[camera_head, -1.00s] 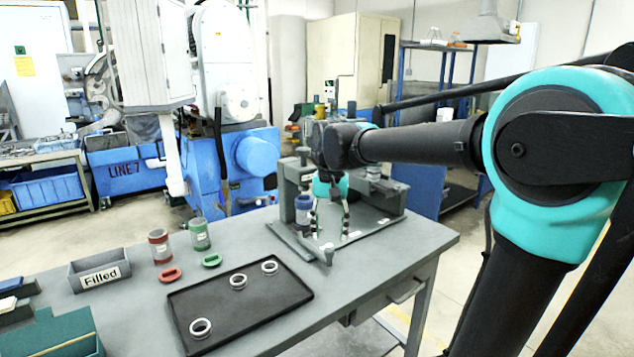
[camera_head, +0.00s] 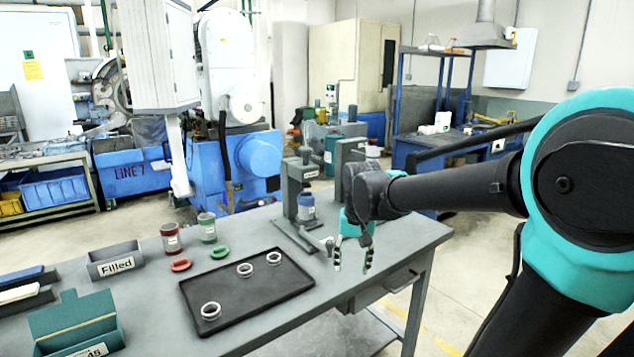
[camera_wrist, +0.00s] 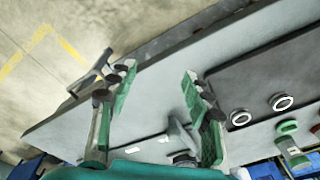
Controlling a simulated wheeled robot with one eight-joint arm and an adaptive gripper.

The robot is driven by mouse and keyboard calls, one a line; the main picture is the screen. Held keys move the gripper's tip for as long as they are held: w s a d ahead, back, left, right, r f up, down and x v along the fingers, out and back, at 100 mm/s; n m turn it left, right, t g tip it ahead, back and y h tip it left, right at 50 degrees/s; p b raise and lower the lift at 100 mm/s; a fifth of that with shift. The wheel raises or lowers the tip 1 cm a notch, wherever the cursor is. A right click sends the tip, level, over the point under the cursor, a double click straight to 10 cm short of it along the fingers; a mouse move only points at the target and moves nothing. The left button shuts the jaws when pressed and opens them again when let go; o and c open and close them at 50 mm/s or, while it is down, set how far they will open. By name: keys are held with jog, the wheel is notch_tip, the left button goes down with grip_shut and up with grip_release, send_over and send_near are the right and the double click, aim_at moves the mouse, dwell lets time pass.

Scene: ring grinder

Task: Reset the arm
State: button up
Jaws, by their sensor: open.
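My gripper (camera_head: 352,254) is open and empty in the head view, fingers pointing down above the right part of the table (camera_head: 425,236), right of the black tray. The wrist view also shows my gripper (camera_wrist: 155,100) with its two fingers spread apart and only tabletop between them. My arm reaches in from the right edge. A blue-capped jar (camera_head: 306,208) stands upright in the grey fixture (camera_head: 292,180) behind and left of my gripper, apart from it.
A black tray (camera_head: 245,308) holds three metal rings. Red (camera_head: 171,240) and green (camera_head: 207,228) jars stand behind it, their lids beside them. A "Filled" bin (camera_head: 115,262) and a teal box (camera_head: 75,325) are at left. The table front right of the tray is clear.

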jog(key=s+d+f+t, duration=0.1)
jog(key=s+d+f, duration=0.4)
jog(key=f, duration=0.2)
jog(key=s+d+f+n+t, duration=0.1)
jog(key=s+d+f+t, duration=0.1)
jog(key=s+d+f, duration=0.3)
notch_tip(320, 180, down, 2)
jog(key=shift+s+f, duration=0.1)
jog(key=shift+s, duration=0.55)
